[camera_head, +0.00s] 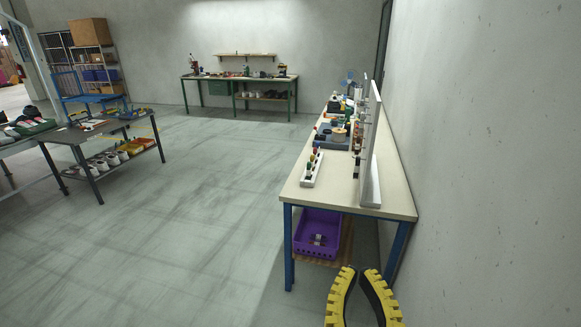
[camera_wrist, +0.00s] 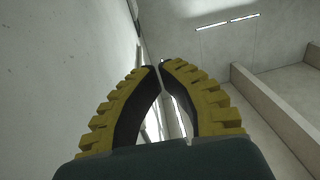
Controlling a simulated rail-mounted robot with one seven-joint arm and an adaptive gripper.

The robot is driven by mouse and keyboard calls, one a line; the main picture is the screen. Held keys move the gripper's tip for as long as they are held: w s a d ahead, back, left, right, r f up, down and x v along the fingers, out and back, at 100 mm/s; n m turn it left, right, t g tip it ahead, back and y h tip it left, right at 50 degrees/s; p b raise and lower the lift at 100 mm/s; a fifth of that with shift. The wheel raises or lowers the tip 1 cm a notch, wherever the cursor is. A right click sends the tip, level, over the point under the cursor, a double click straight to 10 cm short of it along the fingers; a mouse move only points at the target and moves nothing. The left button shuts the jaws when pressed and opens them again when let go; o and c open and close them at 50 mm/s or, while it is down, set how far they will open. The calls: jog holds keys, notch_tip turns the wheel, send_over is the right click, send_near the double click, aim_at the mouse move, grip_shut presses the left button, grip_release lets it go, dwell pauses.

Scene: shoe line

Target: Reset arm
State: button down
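My gripper (camera_head: 359,270) shows at the bottom of the head view, in front of the near end of the workbench (camera_head: 410,204) and to the right of its purple crate. Its two curved black fingers have yellow ribbed backs. In the wrist view my gripper (camera_wrist: 160,66) has its fingertips almost together, with a narrow gap and nothing visible between them. The fingers bow apart lower down. The finger bases are cut off in the head view.
A wall (camera_head: 490,150) runs close along the right. A purple crate (camera_head: 305,238) sits on the workbench's lower shelf. A white upright panel (camera_head: 370,150) and small tools stand on top. The floor (camera_head: 190,210) is clear at left. Side tables (camera_head: 85,132) stand farther left.

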jog(key=s+a+r+n+t+y, duration=0.1)
jog(key=s+a+r+t+y, duration=0.15)
jog(key=s+r+t, duration=0.55)
notch_tip(320, 180, up, 29)
jog(key=w+g+p, duration=0.2)
jog(key=g+p, duration=0.1)
jog(key=p, duration=2.5)
jog(key=shift+w+g, duration=0.3)
